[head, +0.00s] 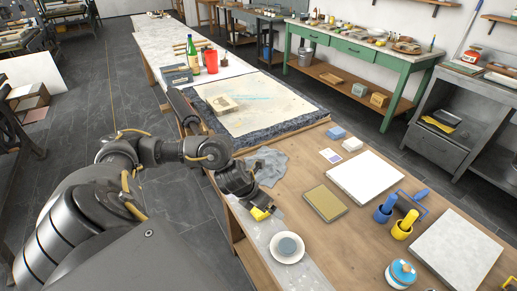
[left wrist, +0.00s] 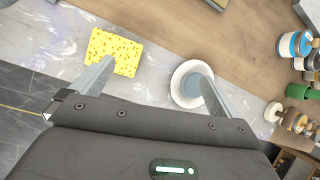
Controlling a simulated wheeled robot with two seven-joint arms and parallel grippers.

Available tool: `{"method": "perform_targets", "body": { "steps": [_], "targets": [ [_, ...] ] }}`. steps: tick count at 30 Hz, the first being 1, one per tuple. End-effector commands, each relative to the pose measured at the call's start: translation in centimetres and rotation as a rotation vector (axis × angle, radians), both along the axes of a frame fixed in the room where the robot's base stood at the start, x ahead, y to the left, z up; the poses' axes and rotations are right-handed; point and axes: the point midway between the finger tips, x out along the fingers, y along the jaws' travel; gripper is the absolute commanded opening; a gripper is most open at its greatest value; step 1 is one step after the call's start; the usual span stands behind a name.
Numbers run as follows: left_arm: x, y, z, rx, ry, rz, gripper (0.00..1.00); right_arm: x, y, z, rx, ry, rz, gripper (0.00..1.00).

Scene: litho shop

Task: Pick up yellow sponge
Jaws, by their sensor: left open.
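The yellow sponge (left wrist: 115,48) lies on a grey marbled surface in the left wrist view, its speckled face up. In the head view, a yellow piece of it (head: 262,213) shows by my left gripper (head: 258,203), partly hidden by it. In the left wrist view my left gripper (left wrist: 158,72) is open, with nothing between its fingers. Its left finger overlaps the sponge's lower edge; I cannot tell whether they touch. My right gripper is not in view.
The white saucer (head: 274,254) stands close to the sponge, near the table's front. A crumpled grey cloth (head: 268,163) lies behind the gripper.

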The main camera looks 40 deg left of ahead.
Motion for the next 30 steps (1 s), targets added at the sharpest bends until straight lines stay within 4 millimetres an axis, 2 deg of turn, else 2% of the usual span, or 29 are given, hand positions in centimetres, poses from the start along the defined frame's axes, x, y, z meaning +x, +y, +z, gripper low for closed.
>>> {"method": "perform_targets", "body": {
  "steps": [1,3,7,12,22,30],
  "targets": [
    [-0.1,2.2,0.6,0.061,0.013,-0.037,1.0,0.0,0.0,0.0,0.0,0.0,0.0,0.36],
    [-0.6,4.3,1.0,0.12,0.037,-0.081,1.0,0.0,0.0,0.0,0.0,0.0,0.0,0.36],
    [-1.2,6.3,1.5,0.174,0.067,-0.121,1.0,0.0,0.0,0.0,0.0,0.0,0.0,0.36],
    [-1.3,6.7,1.4,0.183,0.074,-0.13,1.0,0.0,0.0,0.0,0.0,0.001,0.0,0.36],
    [0.4,6.2,-2.9,0.179,0.074,-0.127,1.0,-0.1,0.1,-0.1,0.002,0.0,0.0,0.36],
    [0.8,6.2,-3.8,0.182,0.073,-0.128,1.0,-0.1,0.4,0.0,0.004,0.001,-0.002,0.36]
  ]
}}
